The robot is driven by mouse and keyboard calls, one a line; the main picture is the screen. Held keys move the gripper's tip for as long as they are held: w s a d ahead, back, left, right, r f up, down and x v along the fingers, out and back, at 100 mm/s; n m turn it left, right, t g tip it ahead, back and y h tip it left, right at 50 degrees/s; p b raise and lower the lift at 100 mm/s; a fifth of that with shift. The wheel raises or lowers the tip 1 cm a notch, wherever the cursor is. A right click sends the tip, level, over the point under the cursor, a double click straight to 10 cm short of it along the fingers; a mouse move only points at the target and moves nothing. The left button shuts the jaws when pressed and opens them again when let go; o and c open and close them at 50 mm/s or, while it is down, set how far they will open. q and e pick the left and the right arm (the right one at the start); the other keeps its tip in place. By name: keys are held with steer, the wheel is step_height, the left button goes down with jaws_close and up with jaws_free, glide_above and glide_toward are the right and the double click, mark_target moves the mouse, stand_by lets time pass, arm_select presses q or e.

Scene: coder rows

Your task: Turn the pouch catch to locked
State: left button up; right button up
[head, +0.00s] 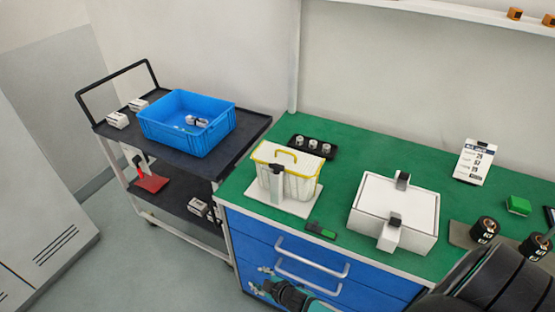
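The pouch (300,188) is a pale, ribbed container with a yellow rim and a yellow handle on top. It stands upright on a white plate (262,203) on the green worktop. A grey upright catch (277,186) with a dark top is at its front left; whether it is locked is too small to tell. My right gripper (260,280) is low in front of the blue drawers, below the worktop edge and apart from the pouch. Its fingers look spread, with nothing seen between them. My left gripper is out of view.
A dark cart with a blue crate (170,132) is left. Drawer handles (311,257) protrude near my gripper.

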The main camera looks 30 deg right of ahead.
steer(key=w+a+r+n+t+y, duration=0.35)
steer(key=w+r, duration=0.75)
steer(key=r, duration=0.4)
steer(key=w+a+r+n+y, duration=0.3)
steer(key=r+n, duration=0.2)
steer(key=r, duration=0.2)
steer(key=w+a+r+n+y, duration=0.2)
steer(key=a+r+n+y, duration=0.15)
steer(key=r+n, duration=0.35)
step_height(320, 180, up, 25)
steer(key=n+g+h+p, duration=0.2)
steer(key=n+g+h, duration=1.1)
steer(key=n, duration=0.5)
glide_above(278, 165)
steer(key=y, duration=0.1)
steer(key=shift+m+g, duration=0.25)
steer(key=shift+g, duration=0.2)
step_height(278, 165, down, 16)
steer(key=p, duration=0.5)
steer(key=shift+r, duration=0.1)
steer(key=shift+f+p, duration=0.3)
steer(key=shift+f, duration=0.5)
